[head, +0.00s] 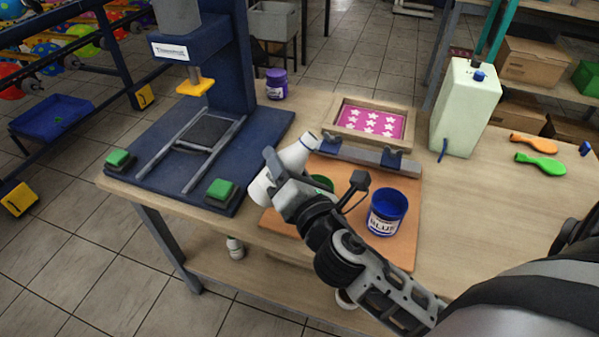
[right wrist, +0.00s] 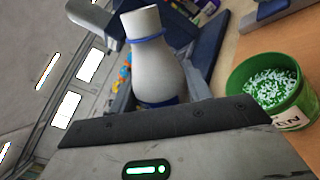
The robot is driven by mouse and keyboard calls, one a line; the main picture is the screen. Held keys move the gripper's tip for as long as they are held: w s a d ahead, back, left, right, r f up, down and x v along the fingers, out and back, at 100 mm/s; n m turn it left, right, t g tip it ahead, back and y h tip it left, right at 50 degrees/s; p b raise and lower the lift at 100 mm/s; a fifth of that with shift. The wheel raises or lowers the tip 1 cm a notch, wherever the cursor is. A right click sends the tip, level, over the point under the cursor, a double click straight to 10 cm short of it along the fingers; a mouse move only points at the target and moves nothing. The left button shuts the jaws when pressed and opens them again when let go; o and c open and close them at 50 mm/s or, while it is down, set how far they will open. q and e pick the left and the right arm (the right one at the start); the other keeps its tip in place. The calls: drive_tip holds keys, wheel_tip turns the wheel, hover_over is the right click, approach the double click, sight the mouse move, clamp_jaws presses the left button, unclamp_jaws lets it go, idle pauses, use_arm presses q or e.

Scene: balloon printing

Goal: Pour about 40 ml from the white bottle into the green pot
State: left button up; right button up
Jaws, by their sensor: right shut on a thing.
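The white bottle (head: 297,151) is held above the near left side of the orange board, strongly tilted in the head view. My right gripper (head: 283,181) is shut on it and covers its middle. In the right wrist view the bottle (right wrist: 155,65) shows a narrow neck with a blue ring. The green pot (head: 322,182) stands on the board just right of the gripper, mostly hidden by it. In the right wrist view the pot (right wrist: 240,82) is open, right of the bottle and apart from it, with white flecks on green inside. No stream shows. My left gripper is out of view.
A blue pot (head: 386,212) stands on the orange board (head: 408,181). Behind are a framed pink star screen (head: 372,119) and a purple pot (head: 276,84). A blue press (head: 229,60) stands left. A pale canister (head: 465,108) and balloons (head: 540,163) are at right.

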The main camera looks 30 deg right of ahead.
drive_tip(key=shift+a+p, duration=0.1)
drive_tip(key=shift+p, duration=0.55)
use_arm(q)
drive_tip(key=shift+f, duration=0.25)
use_arm(e)
drive_tip(key=shift+a+m, duration=0.1)
drive_tip(key=shift+m, duration=0.4)
use_arm(q)
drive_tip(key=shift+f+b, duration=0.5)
drive_tip(key=shift+b, duration=0.15)
use_arm(e)
drive_tip(key=shift+a+f+m, duration=0.15)
drive_tip(key=shift+f+m, duration=0.3)
drive_tip(key=shift+m, duration=0.35)
drive_tip(key=shift+f, duration=0.1)
use_arm(q)
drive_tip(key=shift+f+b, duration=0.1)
drive_tip(key=shift+b, duration=0.2)
use_arm(e)
drive_tip(key=shift+a+m, duration=0.15)
drive_tip(key=shift+m, duration=0.35)
use_arm(q)
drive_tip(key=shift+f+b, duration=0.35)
drive_tip(key=shift+b, duration=0.3)
use_arm(e)
drive_tip(key=shift+f+m, duration=0.65)
drive_tip(key=shift+m, duration=0.25)
drive_tip(key=shift+a+f+m, duration=0.1)
drive_tip(key=shift+m, duration=0.2)
